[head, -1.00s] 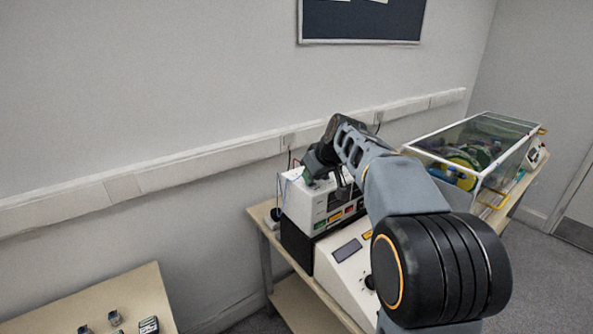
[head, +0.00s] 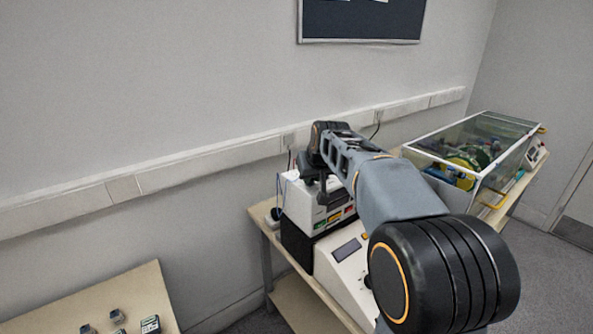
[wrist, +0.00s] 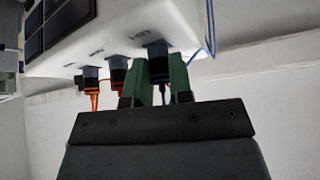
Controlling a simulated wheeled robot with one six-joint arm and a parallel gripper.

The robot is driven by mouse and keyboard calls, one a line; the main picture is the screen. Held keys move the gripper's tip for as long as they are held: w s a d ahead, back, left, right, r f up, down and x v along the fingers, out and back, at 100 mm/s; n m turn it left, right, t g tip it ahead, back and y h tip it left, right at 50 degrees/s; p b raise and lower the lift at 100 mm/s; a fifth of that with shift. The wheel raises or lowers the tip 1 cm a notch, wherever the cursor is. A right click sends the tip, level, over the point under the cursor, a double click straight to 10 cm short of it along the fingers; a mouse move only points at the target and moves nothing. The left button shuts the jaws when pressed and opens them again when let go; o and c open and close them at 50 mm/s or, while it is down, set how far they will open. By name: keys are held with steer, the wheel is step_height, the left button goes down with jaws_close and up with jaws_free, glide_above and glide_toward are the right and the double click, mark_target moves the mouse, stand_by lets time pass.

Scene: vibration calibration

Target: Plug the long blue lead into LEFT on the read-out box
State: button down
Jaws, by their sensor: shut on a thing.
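My gripper's green fingers (wrist: 159,80) are shut around a dark plug (wrist: 157,62) at the rightmost labelled socket. The plug's upper end meets the face; how deep it sits cannot be told. A dark lead hangs below it. A thin blue lead (wrist: 211,28) runs by the box's right edge. In the head view my arm hides the fingertips.
Two other plugs, one with an orange lead (wrist: 91,78) and one with a red-orange lead (wrist: 118,72), sit close left of my fingers. A sloped console (head: 345,262) stands in front of the box. A glazed case (head: 470,150) stands to the right.

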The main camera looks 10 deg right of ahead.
steer(key=shift+a+m+h, duration=0.15)
steer(key=shift+m+h, duration=1.05)
steer(key=shift+m, duration=0.8)
steer(key=c, duration=0.9)
jaws_free()
steer(key=shift+c, duration=0.2)
steer(key=shift+s+r, duration=0.1)
steer(key=shift+r, duration=0.1)
steer(key=shift+p+v, duration=1)
steer(key=shift+v, duration=1.25)
